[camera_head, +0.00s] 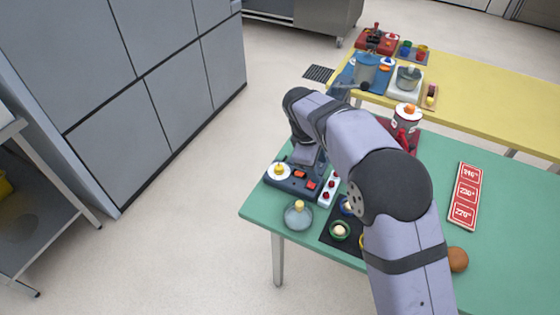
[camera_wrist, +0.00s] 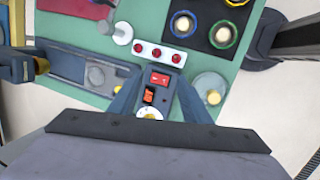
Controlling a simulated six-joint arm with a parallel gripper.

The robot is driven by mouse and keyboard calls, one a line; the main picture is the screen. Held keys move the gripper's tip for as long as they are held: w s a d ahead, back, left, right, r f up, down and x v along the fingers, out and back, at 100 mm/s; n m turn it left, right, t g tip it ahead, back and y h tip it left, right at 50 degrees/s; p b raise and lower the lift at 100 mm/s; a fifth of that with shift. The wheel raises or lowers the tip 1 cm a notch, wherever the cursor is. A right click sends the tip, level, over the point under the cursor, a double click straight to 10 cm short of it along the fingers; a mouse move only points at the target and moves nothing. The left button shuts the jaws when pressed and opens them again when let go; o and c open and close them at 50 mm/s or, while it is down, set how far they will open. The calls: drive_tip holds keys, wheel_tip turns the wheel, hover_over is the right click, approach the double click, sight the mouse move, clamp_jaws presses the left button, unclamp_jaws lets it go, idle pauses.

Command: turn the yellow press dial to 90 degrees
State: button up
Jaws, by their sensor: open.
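The yellow press dial (camera_head: 279,170) is a small yellow knob on a round white disc. It sits at the left end of a dark blue console (camera_head: 310,194) near the left corner of the green table. In the wrist view the dial (camera_wrist: 149,113) shows at the lower middle, partly cut off by my gripper's body. Its angle is too small to read. My gripper (camera_wrist: 160,80) is open, with its two fingers apart on either side of the console. No object shows held between them. In the head view my arm hides the fingertips.
Red and orange switches (camera_wrist: 156,88) sit on the console beside the dial. A black mat (camera_head: 327,236) holds coloured rings.

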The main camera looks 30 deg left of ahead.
sight(279, 167)
drive_tip(key=a+f+m+y, duration=0.1)
drive_tip(key=a+m+y, duration=0.4)
drive_tip(key=a+m, duration=0.4)
drive_tip(key=shift+s+a+f+m, duration=0.2)
drive_tip(key=shift+a+m, duration=0.2)
drive_tip(key=shift+a, duration=0.25)
drive_tip(key=shift+f, duration=0.1)
drive_tip(key=shift+p+x, duration=1.35)
drive_tip(key=shift+x, duration=2.2)
drive_tip(key=c, duration=1)
